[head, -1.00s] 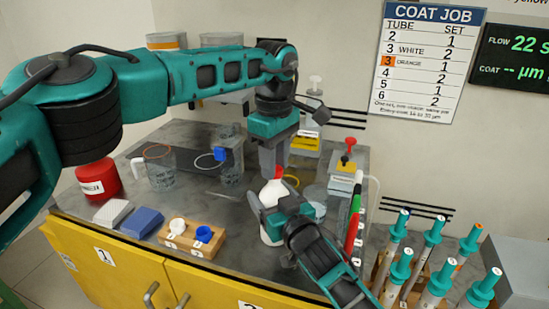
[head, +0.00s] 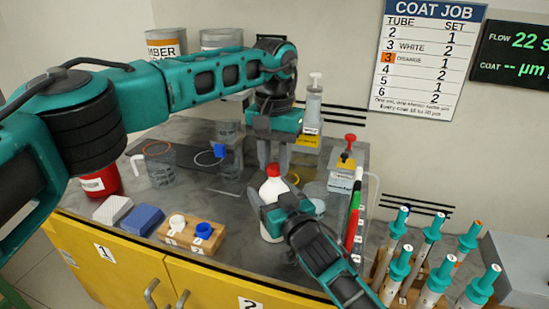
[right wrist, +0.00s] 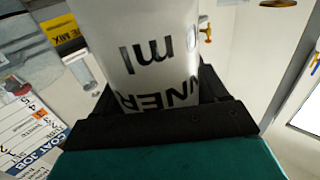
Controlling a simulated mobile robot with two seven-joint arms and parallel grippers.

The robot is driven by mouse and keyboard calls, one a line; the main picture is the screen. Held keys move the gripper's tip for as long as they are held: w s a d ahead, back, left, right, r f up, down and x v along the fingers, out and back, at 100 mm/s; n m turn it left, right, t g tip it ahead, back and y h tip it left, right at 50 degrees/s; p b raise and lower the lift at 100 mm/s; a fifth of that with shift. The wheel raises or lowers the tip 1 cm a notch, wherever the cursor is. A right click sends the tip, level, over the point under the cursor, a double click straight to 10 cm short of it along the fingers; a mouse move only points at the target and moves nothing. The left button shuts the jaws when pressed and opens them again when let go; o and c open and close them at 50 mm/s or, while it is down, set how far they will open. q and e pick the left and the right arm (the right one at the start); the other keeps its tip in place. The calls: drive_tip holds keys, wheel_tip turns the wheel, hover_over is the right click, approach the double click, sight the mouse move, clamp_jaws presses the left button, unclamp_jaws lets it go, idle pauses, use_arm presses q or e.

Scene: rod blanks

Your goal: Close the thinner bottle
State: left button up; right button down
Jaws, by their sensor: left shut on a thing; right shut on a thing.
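The thinner bottle (head: 270,188) is white and stands upright on the dark bench. A red cap (head: 272,171) sits at its top. My left gripper (head: 273,163) points down at the cap, with its fingers on either side, shut on it. My right gripper (head: 272,212) is shut around the bottle's body from the front and hides part of it. In the right wrist view, the bottle (right wrist: 135,45) fills the space between the jaws, with part of its black lettering showing. The cap is out of that view.
A wooden block (head: 188,240) with white and blue caps stands at the front left. Red, green and black markers (head: 353,222) stand close at the right. Teal-topped tubes (head: 430,240) are racked further right. A pump bottle (head: 313,105) stands behind.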

use_arm(q)
drive_tip(key=shift+m, duration=0.6)
drive_tip(key=o, duration=1)
drive_tip(key=shift+r, duration=2.25)
drive_tip(key=shift+c, duration=0.4)
